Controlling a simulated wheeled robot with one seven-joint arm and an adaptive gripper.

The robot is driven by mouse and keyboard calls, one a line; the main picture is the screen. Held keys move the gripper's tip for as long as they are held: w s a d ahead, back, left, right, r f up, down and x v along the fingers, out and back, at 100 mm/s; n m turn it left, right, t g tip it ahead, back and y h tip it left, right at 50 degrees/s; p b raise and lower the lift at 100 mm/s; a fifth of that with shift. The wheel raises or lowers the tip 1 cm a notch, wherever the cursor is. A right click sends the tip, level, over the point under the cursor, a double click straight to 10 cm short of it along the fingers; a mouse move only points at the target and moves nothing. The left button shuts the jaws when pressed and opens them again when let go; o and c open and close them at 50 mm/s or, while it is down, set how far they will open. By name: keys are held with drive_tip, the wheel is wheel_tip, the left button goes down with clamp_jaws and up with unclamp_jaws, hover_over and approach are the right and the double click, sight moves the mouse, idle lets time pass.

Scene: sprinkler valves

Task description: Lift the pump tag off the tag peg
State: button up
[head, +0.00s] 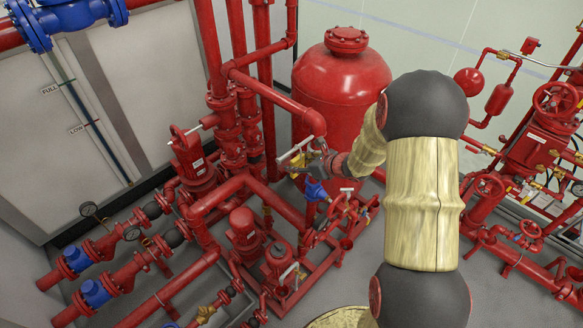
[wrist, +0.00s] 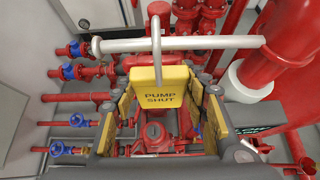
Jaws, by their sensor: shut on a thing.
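The pump tag (wrist: 160,95) is a yellow plate reading "PUMP SHUT", with a grey wire hook (wrist: 157,45) on top. The tag peg (wrist: 200,43) is a pale horizontal rod. The hook's near side passes in front of the peg, and its bend shows above the rod; whether it rests on the peg I cannot tell. My gripper (wrist: 164,92) is shut on the tag, one finger at each side edge. In the head view my gripper (head: 312,166) is just below the peg (head: 297,150), and the tag is mostly hidden there.
Red pipes and pumps (head: 245,232) crowd the space below and left of my gripper. A large red tank (head: 345,85) stands behind. Blue valve wheels (wrist: 75,71) sit at the left of the wrist view.

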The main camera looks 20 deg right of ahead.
drive_tip(key=shift+s+d, duration=0.25)
drive_tip(key=shift+s, duration=0.4)
drive_tip(key=shift+s+d, duration=0.3)
drive_tip(key=shift+s, duration=0.3)
drive_tip(key=shift+s+d, duration=0.25)
drive_tip(key=shift+s, duration=0.4)
drive_tip(key=w+a+f+b, duration=0.1)
drive_tip(key=a+f+b, duration=0.6)
drive_tip(key=b, duration=0.6)
drive_tip(key=a+f+m+h+b, duration=0.1)
drive_tip(key=a+f+b, duration=0.6)
drive_tip(key=f+b, duration=0.4)
drive_tip(key=b, duration=0.3)
drive_tip(key=shift+w+a, duration=0.15)
drive_tip(key=shift+w, duration=0.25)
